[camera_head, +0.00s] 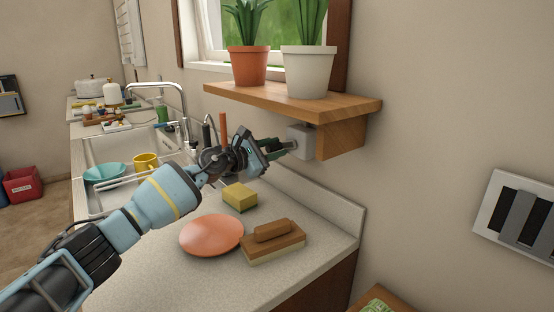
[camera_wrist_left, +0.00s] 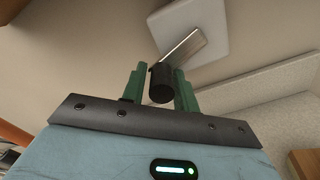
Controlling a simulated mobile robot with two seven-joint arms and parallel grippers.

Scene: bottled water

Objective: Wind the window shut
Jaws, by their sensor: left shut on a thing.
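The window (camera_head: 265,30) is at the top of the head view, with a white frame and greenery behind the glass. Its upper part is cut off and plants cover some of it, so I cannot tell how far open it is. A white wall box (camera_head: 302,138) sits under the wooden shelf; it also shows in the wrist view (camera_wrist_left: 190,22). A metal crank arm (camera_wrist_left: 184,46) on it ends in a black knob (camera_wrist_left: 161,84). My left gripper (camera_head: 284,147) is at the box, its green fingers shut on the knob, one on either side (camera_wrist_left: 160,90).
The wooden shelf (camera_head: 290,100) with an orange pot (camera_head: 247,66) and a white pot (camera_head: 307,72) hangs just above my gripper. Below, the counter (camera_head: 185,270) holds a yellow sponge (camera_head: 240,195), a coral plate (camera_head: 211,234) and a brush (camera_head: 273,243). A tap (camera_head: 158,86) stands behind.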

